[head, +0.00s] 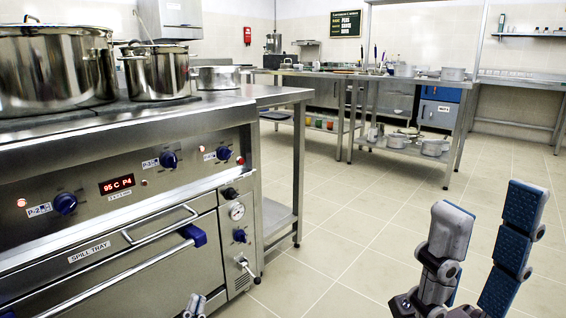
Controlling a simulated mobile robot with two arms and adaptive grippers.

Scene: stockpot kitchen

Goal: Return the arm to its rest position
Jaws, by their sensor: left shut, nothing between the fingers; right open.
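My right gripper (485,232) stands at the lower right with its fingers pointing up. Its two padded fingers are apart, with nothing between them, and bare floor shows behind it. My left gripper (194,305) shows only as small fingertips at the bottom edge, in front of the stove's lower front. The fingertips are close together and hold nothing I can see. The rest of the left gripper is out of frame.
A steel stove (150,170) fills the left, with blue knobs and a protruding oven handle (130,275). The tiled floor (345,235) is clear up to the far steel table (400,75).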

